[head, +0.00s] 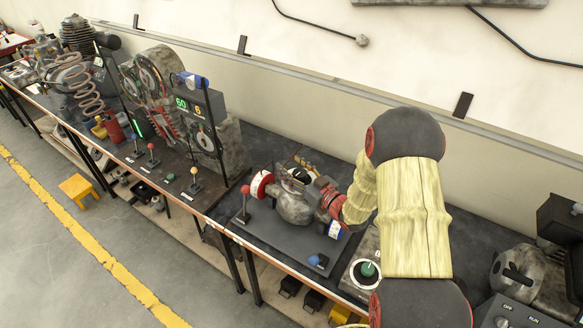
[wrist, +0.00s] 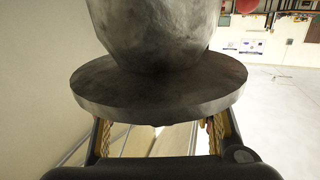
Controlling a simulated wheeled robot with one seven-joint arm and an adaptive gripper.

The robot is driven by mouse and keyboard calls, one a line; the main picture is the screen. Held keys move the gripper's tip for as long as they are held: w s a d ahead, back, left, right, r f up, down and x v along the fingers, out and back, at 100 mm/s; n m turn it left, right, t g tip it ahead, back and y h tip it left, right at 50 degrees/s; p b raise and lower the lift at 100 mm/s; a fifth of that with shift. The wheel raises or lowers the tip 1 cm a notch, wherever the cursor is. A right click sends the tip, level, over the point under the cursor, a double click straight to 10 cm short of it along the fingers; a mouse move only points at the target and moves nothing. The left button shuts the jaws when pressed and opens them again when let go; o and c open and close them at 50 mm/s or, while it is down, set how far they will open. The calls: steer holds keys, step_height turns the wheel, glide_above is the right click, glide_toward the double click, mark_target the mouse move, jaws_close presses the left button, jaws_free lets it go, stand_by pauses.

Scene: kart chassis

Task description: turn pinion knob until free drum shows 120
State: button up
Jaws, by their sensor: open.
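A grey rounded differential housing (head: 293,207) stands on a dark plate on the bench. A red drum with a white face (head: 261,184) is on its left, and a white drum with blue (head: 335,231) is on its right. I cannot read numbers on either. My gripper (head: 328,198) is at the housing's right side, behind the right drum. In the wrist view, a grey metal disc (wrist: 160,92) with a rounded grey body above it fills the middle. My open fingers (wrist: 162,132) reach up to the disc, and their tips are hidden. I cannot tell whether they touch it. I cannot pick out the pinion knob for certain.
A red-knobbed lever (head: 245,192) stands left of the housing, and a blue knob (head: 318,260) is in front. A green knob on a white dial (head: 366,270) is to the right. A gear unit with a lit display (head: 188,106) stands further left. The wall runs behind the bench.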

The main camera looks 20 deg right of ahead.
steer(key=shift+w, duration=0.1)
steer(key=shift+c, duration=0.9)
steer(key=shift+a, duration=0.1)
steer(key=c, duration=1.1)
steer(key=shift+c, duration=0.5)
